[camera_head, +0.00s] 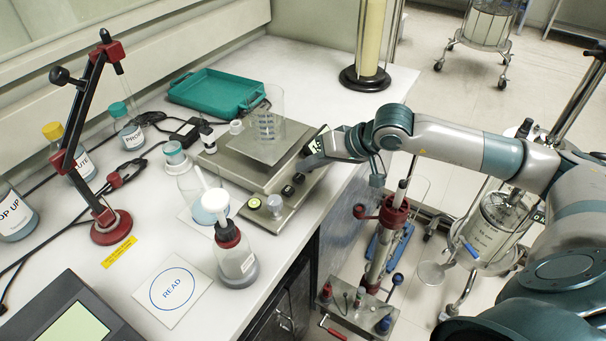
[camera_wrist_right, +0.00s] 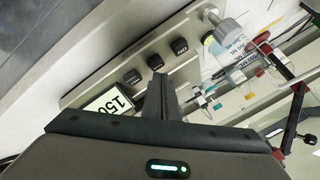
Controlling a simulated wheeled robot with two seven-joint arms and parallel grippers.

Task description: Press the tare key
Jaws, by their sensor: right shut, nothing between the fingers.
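A steel balance (camera_head: 233,167) stands on the bench, with a clear beaker (camera_head: 270,112) on its pan (camera_head: 262,148). Several small dark keys sit along its sloped front panel; one key (camera_head: 287,190) shows in the head view. In the right wrist view, three keys (camera_wrist_right: 133,77), (camera_wrist_right: 155,62), (camera_wrist_right: 180,46) line up beside a lit display (camera_wrist_right: 110,103) reading about 150. Their labels are too small to read surely. My right gripper (camera_head: 303,164) is shut and empty over the panel. Its fingertips (camera_wrist_right: 157,78) are close to the keys; contact cannot be told. My left gripper is not in view.
A wash bottle (camera_head: 236,260) and a small beaker (camera_head: 205,205) stand in front of the balance. A teal tray (camera_head: 215,92) lies behind it. A red-based stand (camera_head: 110,226) is at left. The READ card (camera_head: 172,291) lies flat near the bench edge.

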